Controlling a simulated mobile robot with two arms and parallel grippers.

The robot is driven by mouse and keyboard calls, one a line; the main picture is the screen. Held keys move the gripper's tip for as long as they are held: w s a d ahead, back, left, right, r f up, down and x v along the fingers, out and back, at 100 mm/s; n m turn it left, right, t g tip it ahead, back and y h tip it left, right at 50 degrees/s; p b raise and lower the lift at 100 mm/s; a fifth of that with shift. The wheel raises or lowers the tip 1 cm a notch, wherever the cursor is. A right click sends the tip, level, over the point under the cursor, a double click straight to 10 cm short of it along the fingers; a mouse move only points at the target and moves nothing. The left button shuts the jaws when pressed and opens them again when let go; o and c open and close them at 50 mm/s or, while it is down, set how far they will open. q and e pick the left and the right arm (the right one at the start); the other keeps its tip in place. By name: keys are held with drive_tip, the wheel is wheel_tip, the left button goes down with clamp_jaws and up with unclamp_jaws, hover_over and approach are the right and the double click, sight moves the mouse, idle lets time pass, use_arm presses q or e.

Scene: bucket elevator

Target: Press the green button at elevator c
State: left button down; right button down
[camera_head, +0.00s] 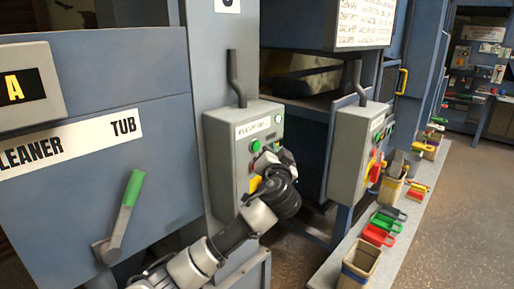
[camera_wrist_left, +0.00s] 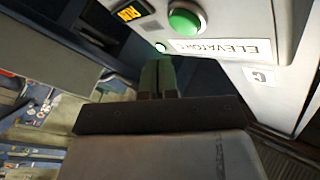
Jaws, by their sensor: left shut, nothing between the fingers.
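The grey control box (camera_head: 225,150) with an elevator label stands left of centre in the head view. A round green button (camera_head: 255,146) is on its front, with a smaller green light (camera_head: 278,118) higher up. In the left wrist view the large green button (camera_wrist_left: 186,22) sits near the top, beside the elevator label (camera_wrist_left: 228,48) and a "C" plate (camera_wrist_left: 260,77). My left gripper (camera_head: 284,156) is in front of the box, just right of and below the button. Its fingers (camera_wrist_left: 158,78) are shut and empty, with the tips apart from the button in the wrist view. My right gripper is not in view.
A second grey control box (camera_head: 348,150) with several buttons stands to the right. Bins and colourful handles (camera_head: 383,228) line a ledge (camera_head: 410,235) at right. A green-handled lever (camera_head: 134,188) sticks out from the tub cleaner panel (camera_head: 80,190) at left.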

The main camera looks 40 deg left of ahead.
use_arm(q)
drive_tip(key=d, duration=0.3)
drive_tip(key=shift+s+d, duration=0.1)
idle(0.8)
wheel_tip(320, 180, down, 24)
drive_tip(key=w+m+g+h, duration=0.2)
drive_tip(key=m+g+h, duration=0.1)
drive_tip(key=m+h, duration=0.15)
drive_tip(key=s+d+f+g+h, duration=0.2)
drive_tip(key=s+f, duration=0.4)
drive_tip(key=f, duration=0.5)
drive_tip(key=s+d+f+g+h, duration=0.1)
drive_tip(key=s+f+g+h, duration=0.1)
drive_tip(key=s+f, duration=0.65)
drive_tip(key=s+d+f+g+h, duration=0.1)
drive_tip(key=s+d+f+g, duration=0.15)
drive_tip(key=f, duration=1.15)
drive_tip(key=s+d+f+g+h, duration=0.1)
drive_tip(key=s+f, duration=0.4)
drive_tip(key=s, duration=0.7)
drive_tip(key=s+d+f+n+g+h, duration=0.1)
drive_tip(key=s+f, duration=0.5)
drive_tip(key=s, duration=0.7)
drive_tip(key=s+d+f+g+h, duration=0.1)
drive_tip(key=s+d+f, duration=0.3)
drive_tip(key=s, duration=0.9)
drive_tip(key=shift+d+f+g, duration=0.3)
drive_tip(key=shift+f+g, duration=0.45)
drive_tip(key=shift+f, duration=0.1)
